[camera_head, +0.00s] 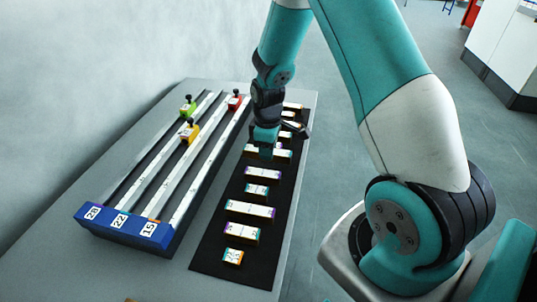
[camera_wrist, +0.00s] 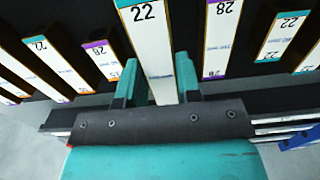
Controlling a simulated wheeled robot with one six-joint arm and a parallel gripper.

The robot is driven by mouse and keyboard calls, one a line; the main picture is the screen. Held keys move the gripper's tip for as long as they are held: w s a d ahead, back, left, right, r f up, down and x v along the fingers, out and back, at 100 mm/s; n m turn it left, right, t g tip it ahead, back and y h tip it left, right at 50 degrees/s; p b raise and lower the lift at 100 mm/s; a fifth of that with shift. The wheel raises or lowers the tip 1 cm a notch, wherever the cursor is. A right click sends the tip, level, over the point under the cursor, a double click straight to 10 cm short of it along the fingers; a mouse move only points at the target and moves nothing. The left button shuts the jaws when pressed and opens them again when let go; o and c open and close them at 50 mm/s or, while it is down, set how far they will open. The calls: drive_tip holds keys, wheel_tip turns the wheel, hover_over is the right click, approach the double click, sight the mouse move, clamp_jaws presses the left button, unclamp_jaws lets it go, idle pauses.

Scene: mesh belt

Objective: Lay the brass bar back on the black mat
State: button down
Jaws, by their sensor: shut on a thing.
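My gripper (camera_head: 265,148) is over the middle to far part of the black mat (camera_head: 232,188). In the wrist view, its two teal fingers (camera_wrist: 160,88) are shut on a bar (camera_wrist: 152,45) with a white top face marked 22 and a teal end. A white piece of the held bar (camera_head: 283,155) shows beside the gripper in the head view, partly hidden by it. Brass-coloured sides show on several bars. I cannot tell whether the held bar touches the mat.
Several white-topped bars lie in a row on the mat, including one nearer (camera_head: 250,210) and a short one (camera_head: 233,257) at the near end. Left of the mat stands a blue-ended rail fixture (camera_head: 125,227) with green (camera_head: 187,109), yellow (camera_head: 189,132) and red (camera_head: 235,101) sliders.

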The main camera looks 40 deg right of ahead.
drive_tip(key=shift+f, duration=1.25)
drive_tip(key=c, duration=0.8)
unclamp_jaws()
drive_tip(key=shift+f, duration=0.15)
wheel_tip(320, 180, up, 12)
drive_tip(key=shift+f+b, duration=0.2)
drive_tip(key=shift+b, duration=0.15)
drive_tip(key=s+a+r+y, duration=0.1)
drive_tip(key=s+a+r, duration=0.4)
drive_tip(key=a, duration=0.3)
drive_tip(key=s+a+r+y, duration=0.1)
drive_tip(key=s+a+r, duration=0.45)
drive_tip(key=a, duration=0.25)
drive_tip(key=s+a+r+y, duration=0.1)
drive_tip(key=s+a+r, duration=0.1)
drive_tip(key=s, duration=0.4)
drive_tip(key=s+a+r+y, duration=0.1)
drive_tip(key=s+a, duration=0.3)
drive_tip(key=s, duration=0.1)
drive_tip(key=shift+s+r+m, duration=0.3)
drive_tip(key=shift+s+r, duration=0.05)
drive_tip(key=shift+r, duration=0.05)
drive_tip(key=shift+a, duration=0.1)
